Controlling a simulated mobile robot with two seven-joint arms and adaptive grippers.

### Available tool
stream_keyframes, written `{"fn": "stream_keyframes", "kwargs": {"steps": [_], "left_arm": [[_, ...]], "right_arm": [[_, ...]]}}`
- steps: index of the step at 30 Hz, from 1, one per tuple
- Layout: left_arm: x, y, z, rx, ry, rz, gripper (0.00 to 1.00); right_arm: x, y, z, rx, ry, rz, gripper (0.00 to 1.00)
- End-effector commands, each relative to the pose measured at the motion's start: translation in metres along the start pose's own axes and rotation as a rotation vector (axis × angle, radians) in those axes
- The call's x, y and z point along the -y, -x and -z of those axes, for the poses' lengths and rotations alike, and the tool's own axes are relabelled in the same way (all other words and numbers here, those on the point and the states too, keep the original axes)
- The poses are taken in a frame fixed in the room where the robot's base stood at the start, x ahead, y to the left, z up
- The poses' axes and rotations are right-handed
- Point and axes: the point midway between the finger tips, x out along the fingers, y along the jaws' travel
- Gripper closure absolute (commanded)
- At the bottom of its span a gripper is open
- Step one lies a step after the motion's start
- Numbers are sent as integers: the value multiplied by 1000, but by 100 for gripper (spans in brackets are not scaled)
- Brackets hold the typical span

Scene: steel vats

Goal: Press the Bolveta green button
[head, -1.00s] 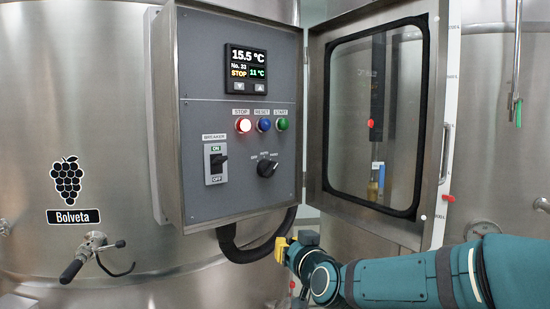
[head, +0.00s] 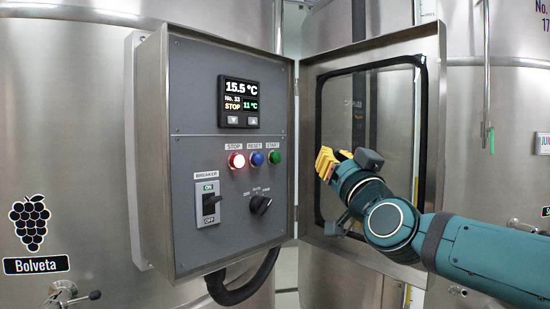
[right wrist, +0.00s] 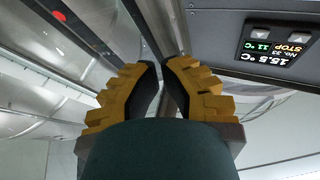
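The green START button (head: 274,156) is at the right of a row of buttons on the grey panel (head: 195,110) of an open steel control box. The Bolveta label (head: 36,265) is on the tank at the left. My right gripper (head: 323,163) is in front of the open door, right of the green button and apart from it. Its yellow fingers, also in the right wrist view (right wrist: 162,68), are together with nothing between them. The green button does not show in the right wrist view. My left gripper is out of view.
The lit red STOP button (head: 237,161) and blue RESET button (head: 257,158) sit left of the green one. Below are the breaker switch (head: 211,203) and a rotary knob (head: 260,204). The display (head: 239,103) reads 15.5 °C and STOP. The windowed door (head: 308,100) stands open at the right.

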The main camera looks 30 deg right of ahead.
Motion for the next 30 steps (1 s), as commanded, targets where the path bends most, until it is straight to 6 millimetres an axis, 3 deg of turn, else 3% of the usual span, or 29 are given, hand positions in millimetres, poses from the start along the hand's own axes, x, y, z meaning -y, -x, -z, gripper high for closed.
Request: {"fn": "stream_keyframes", "kwargs": {"steps": [11, 24, 30], "left_arm": [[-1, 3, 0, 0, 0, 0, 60], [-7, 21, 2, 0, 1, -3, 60], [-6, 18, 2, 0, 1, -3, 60]], "right_arm": [[4, -7, -4, 3, 1, 2, 100], [29, -50, -27, 4, 1, 4, 100], [35, -64, -36, 2, 2, 1, 100]]}}
